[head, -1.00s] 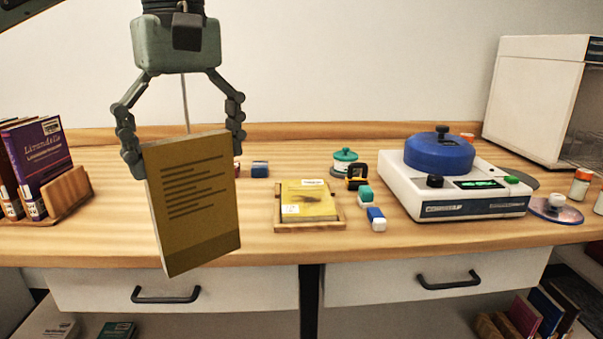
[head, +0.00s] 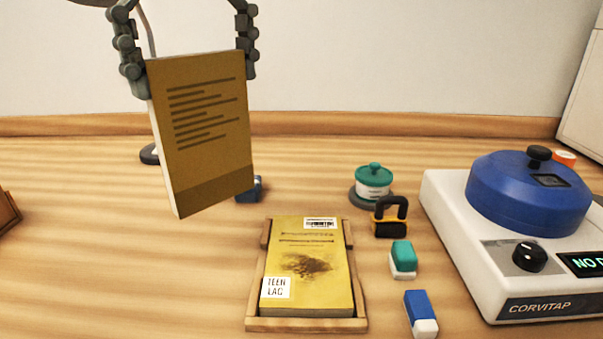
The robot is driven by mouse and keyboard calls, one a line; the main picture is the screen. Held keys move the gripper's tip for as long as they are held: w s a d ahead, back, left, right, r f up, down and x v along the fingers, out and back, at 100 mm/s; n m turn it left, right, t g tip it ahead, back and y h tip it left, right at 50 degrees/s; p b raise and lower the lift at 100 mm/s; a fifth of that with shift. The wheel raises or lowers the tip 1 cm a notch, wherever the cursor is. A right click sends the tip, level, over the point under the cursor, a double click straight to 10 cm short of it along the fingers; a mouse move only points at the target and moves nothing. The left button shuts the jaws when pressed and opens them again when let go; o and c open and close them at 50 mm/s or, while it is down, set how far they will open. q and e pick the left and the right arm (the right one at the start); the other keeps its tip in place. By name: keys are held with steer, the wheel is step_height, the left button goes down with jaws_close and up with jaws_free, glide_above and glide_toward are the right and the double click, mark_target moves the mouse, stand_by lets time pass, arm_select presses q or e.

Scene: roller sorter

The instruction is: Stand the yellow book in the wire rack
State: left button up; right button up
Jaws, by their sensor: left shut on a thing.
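A dark yellow book (head: 205,165) hangs in the air over the left part of the worktop, slightly tilted, with its text-printed cover facing me. My left gripper (head: 194,72) is shut on its upper part, one finger at each side edge. A second yellow book (head: 310,255), with a barcode and a "TEEN LAC" label, lies flat in a shallow wooden tray (head: 305,325) to the right of and below the held book. I see no wire rack in this view. My right gripper is not in view.
A blue-lidded white machine (head: 465,235) stands at the right. A green-lidded jar (head: 374,183), a black and yellow clip-like item (head: 390,217), a green and white block (head: 403,260) and a blue and white block (head: 420,312) stand right of the tray. Bare worktop (head: 100,260) lies left of it.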

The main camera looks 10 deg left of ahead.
arm_select(q)
steer(key=w+f, duration=1.1)
steer(key=shift+d, duration=0.3)
steer(key=o, duration=1.3)
steer(key=shift+o, duration=0.3)
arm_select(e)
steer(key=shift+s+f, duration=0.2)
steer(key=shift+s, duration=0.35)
